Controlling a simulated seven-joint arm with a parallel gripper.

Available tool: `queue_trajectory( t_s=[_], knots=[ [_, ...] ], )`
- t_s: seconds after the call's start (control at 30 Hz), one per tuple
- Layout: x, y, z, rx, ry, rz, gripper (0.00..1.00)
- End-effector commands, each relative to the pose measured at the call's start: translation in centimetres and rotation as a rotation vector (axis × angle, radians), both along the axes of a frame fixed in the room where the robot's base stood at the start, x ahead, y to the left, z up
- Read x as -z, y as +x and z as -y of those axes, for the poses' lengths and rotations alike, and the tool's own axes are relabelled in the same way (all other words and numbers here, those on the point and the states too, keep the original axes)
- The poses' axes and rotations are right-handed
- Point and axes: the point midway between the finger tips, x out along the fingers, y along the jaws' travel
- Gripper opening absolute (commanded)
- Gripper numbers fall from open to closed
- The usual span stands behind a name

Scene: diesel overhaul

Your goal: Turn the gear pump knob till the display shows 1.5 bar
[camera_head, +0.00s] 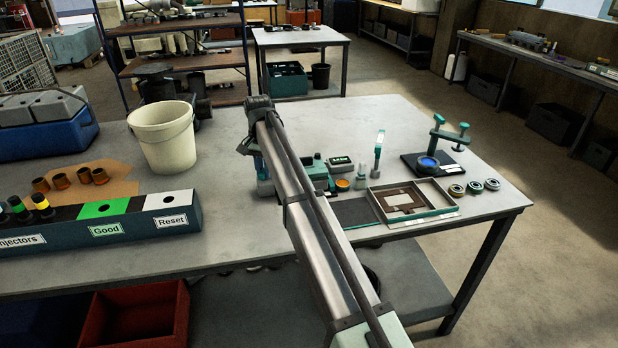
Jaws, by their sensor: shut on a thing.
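My gripper (263,180) points down at the middle of the bench, left of the small teal unit. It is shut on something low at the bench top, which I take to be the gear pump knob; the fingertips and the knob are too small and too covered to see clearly. The gear pump (318,172) seems to be the teal and grey unit just right of my arm, which covers part of it. A small dark display (341,160) with green digits stands beside it. The digits are too small to read.
A cream bucket (163,136) and an injector rack (110,226) with "Good" and "Reset" sections stand left. A framed tray (440,213), a teal-handled stand (430,164) and several small rings lie right.

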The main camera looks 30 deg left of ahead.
Motion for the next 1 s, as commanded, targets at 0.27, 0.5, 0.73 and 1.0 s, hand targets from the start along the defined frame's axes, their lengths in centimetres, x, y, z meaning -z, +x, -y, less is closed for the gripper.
queue_trajectory(
  t_s=[0.27,0.5,0.73,1.0],
  knots=[
    [-0.04,-0.08,-0.11,0.185,0.002,-0.001,0.0],
    [-0.04,-0.09,-0.12,0.367,0.002,-0.001,0.0],
    [-0.04,-0.09,-0.13,0.389,0.003,-0.002,0.0],
    [-0.04,-0.09,-0.14,0.462,0.003,-0.002,0.0]
  ],
)
